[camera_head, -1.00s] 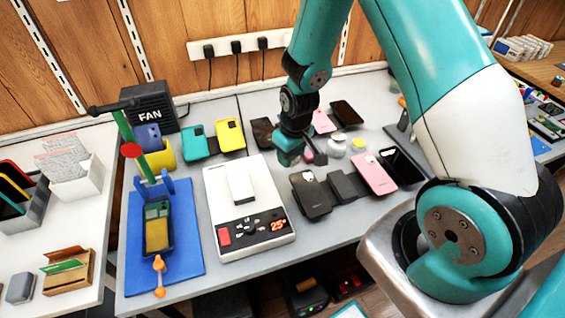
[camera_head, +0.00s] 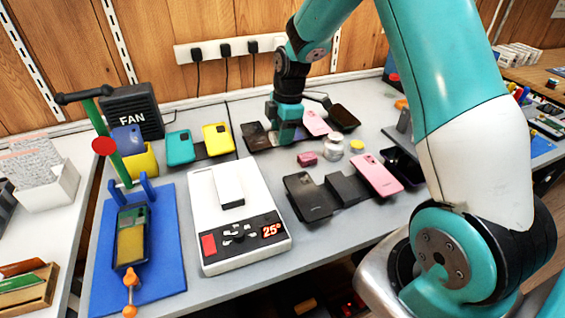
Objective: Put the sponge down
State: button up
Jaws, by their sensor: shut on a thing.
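My gripper (camera_head: 286,136) is at the end of the teal arm, near the back middle of the grey table. It is shut; the sponge in it is not clearly visible, hidden by the fingers and the viewing angle. I cannot tell whether it touches the table. A small dark pink block (camera_head: 307,158) sits on the table just in front and to the right of the gripper, apart from it, beside a glass jar (camera_head: 334,146).
Phones lie around the gripper: a dark one (camera_head: 256,136) to its left, a pink one (camera_head: 316,122) and a black one (camera_head: 343,117) to its right. A yellow-lidded pot (camera_head: 357,146) stands right of the jar. A white heating plate (camera_head: 208,215) and blue mat (camera_head: 172,265) are in front left.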

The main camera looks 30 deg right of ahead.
aim_at(281, 169)
notch_tip(281, 169, down, 10)
jog(key=shift+r, duration=0.15)
dwell(0.3)
jog(key=o, duration=0.8)
jog(key=shift+o, duration=0.2)
